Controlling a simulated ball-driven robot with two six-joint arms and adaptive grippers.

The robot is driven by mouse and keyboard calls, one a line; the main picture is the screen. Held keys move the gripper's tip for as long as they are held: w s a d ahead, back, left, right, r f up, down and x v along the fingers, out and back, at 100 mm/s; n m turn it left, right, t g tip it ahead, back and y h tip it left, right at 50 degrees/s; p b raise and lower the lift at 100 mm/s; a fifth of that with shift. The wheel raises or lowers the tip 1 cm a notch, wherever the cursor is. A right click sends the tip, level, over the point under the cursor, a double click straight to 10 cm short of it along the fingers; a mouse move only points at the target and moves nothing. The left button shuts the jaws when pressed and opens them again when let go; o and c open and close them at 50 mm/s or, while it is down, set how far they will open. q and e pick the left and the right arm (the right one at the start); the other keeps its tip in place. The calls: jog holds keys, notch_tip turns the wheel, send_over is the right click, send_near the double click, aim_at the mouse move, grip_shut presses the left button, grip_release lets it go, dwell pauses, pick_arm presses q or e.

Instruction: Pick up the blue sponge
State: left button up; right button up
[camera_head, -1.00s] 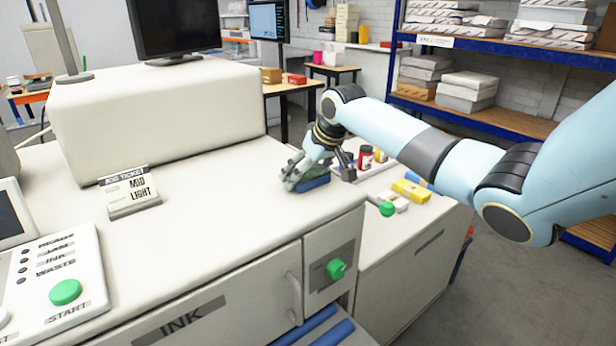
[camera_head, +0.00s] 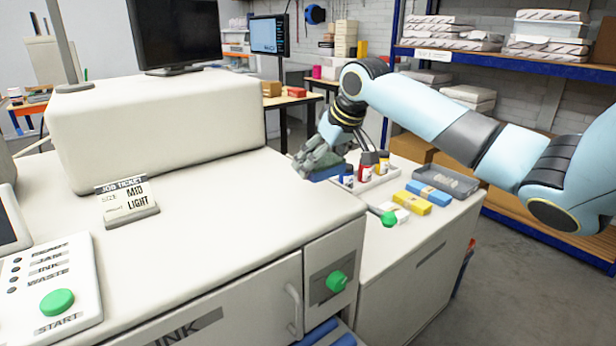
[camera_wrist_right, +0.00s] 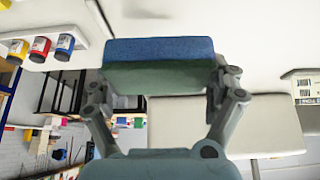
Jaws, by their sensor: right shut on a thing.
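The blue sponge (camera_head: 327,173) has a dark green layer and shows beneath my right gripper (camera_head: 318,163) in the head view, over the back right part of the white machine top. In the right wrist view the sponge (camera_wrist_right: 158,62) lies across the jaws, between both fingers of my right gripper (camera_wrist_right: 160,80), which is shut on it. The gripper hides part of the sponge in the head view. Whether the sponge clears the white surface is hard to tell. My left gripper is not in view.
A tray with small ink bottles (camera_head: 365,168) stands just right of the sponge. A yellow block (camera_head: 411,202), a blue block (camera_head: 428,192), a green-ended tool (camera_head: 388,219) and a grey tray (camera_head: 446,181) lie on the right cabinet. A job ticket stand (camera_head: 128,200) stands left on the machine top.

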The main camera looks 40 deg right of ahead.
jog(key=s+d+r, duration=0.2)
jog(key=s+r, duration=0.3)
jog(key=s, duration=0.3)
jog(key=shift+o, duration=0.3)
jog(key=c, duration=0.4)
jog(key=shift+o, duration=0.2)
